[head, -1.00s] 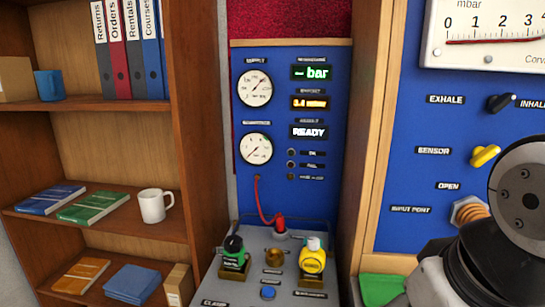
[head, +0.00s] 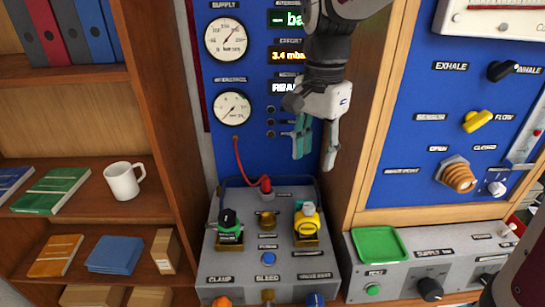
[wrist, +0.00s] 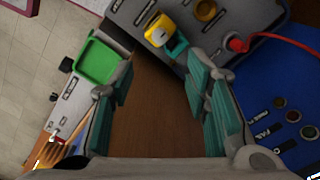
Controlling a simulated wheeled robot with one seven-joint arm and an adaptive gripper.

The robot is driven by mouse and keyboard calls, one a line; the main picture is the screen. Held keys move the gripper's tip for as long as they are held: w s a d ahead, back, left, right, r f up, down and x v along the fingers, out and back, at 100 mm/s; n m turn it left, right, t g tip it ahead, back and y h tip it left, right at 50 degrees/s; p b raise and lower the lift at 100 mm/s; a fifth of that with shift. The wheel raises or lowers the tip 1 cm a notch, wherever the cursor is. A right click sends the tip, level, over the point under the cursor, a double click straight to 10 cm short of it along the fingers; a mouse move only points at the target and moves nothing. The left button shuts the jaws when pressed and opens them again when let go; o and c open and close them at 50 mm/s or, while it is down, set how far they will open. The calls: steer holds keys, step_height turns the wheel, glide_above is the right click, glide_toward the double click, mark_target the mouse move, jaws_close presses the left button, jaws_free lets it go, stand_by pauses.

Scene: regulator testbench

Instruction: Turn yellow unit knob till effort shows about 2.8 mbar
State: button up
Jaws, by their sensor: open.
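The yellow unit (head: 306,222) stands on the sloped grey bench panel, right of a green unit with a black knob (head: 229,222). It also shows near the top of the wrist view (wrist: 159,30), beyond the fingers. The orange effort display (head: 287,57) reads about 3.4 mbar, its right end hidden by my arm. My gripper (head: 316,146) is open and empty, its teal-padded fingers pointing down above the yellow unit and apart from it. In the wrist view its fingers (wrist: 160,82) are spread with nothing between them.
A red hose (head: 240,165) runs from the panel down to a red fitting between the units. Brass parts stand nearby. A green tray (head: 379,244) lies on the grey box to the right. A wooden bookshelf with a white mug (head: 122,181) is at left.

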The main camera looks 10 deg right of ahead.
mark_target(309, 205)
step_height(309, 205, down, 14)
steer(key=shift+r+b, duration=0.15)
steer(key=shift+b, duration=0.15)
jaws_close()
